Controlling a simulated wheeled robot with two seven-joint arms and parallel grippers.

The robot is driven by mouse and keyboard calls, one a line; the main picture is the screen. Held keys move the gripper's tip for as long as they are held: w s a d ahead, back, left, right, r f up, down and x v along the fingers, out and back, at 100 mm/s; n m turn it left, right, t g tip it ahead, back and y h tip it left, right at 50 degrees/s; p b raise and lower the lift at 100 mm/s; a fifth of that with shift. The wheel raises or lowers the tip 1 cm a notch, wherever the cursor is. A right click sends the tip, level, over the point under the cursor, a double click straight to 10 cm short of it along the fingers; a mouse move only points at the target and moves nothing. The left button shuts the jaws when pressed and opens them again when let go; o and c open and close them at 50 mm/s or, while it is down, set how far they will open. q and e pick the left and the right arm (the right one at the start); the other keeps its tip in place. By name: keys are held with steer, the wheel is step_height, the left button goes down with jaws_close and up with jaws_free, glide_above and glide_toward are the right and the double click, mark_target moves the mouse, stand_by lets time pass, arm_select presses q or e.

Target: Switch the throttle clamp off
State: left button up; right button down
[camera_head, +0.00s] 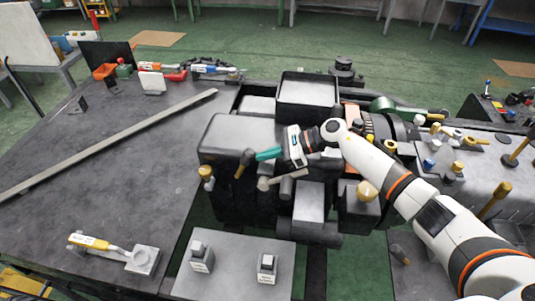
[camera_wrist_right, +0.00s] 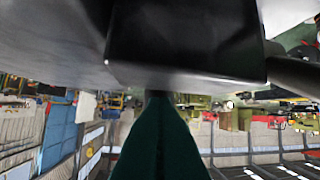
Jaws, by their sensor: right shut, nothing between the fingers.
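My right gripper (camera_head: 262,154) comes in from the right, with its green fingers shut and empty, pointing left over the front of the dark machine block (camera_head: 225,135). In the right wrist view the green fingers (camera_wrist_right: 160,140) are together below a dark block face (camera_wrist_right: 190,45). Just left of the fingertips stands a short lever with a dark head (camera_head: 245,160); I cannot tell whether they touch. A grey lever (camera_head: 280,180) lies just below the gripper. The labels are too small to read, so I cannot tell which part is the throttle clamp. My left gripper is not in view.
A yellow-handled toggle clamp (camera_head: 95,243) lies on the dark table (camera_head: 100,185) at front left. Two labelled blocks (camera_head: 200,258) stand on a grey plate at the front. A long grey bar (camera_head: 110,145) crosses the table. Several knobs stand on the right bench (camera_head: 470,170).

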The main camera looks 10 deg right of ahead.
mark_target(250, 150)
steer(key=shift+w+a+r+h+p, duration=0.2)
steer(key=shift+a+r+h+p, duration=0.3)
steer(key=shift+r, duration=0.1)
steer(key=a+r+h, duration=0.1)
steer(key=w+a+g+h+p, duration=0.1)
steer(key=a, duration=0.1)
steer(key=shift+w+r+h, duration=0.15)
steer(key=shift+r+h, duration=0.25)
steer(key=a+h, duration=0.1)
steer(key=w+a+g+h+b, duration=0.1)
steer(key=shift+a+r, duration=0.1)
steer(key=shift+a, duration=0.25)
steer(key=a+b, duration=0.1)
steer(key=w+a+h+b, duration=0.1)
steer(key=b, duration=0.1)
steer(key=shift+a+m+g, duration=0.3)
steer(key=shift+a+r, duration=0.1)
steer(key=shift+r, duration=0.1)
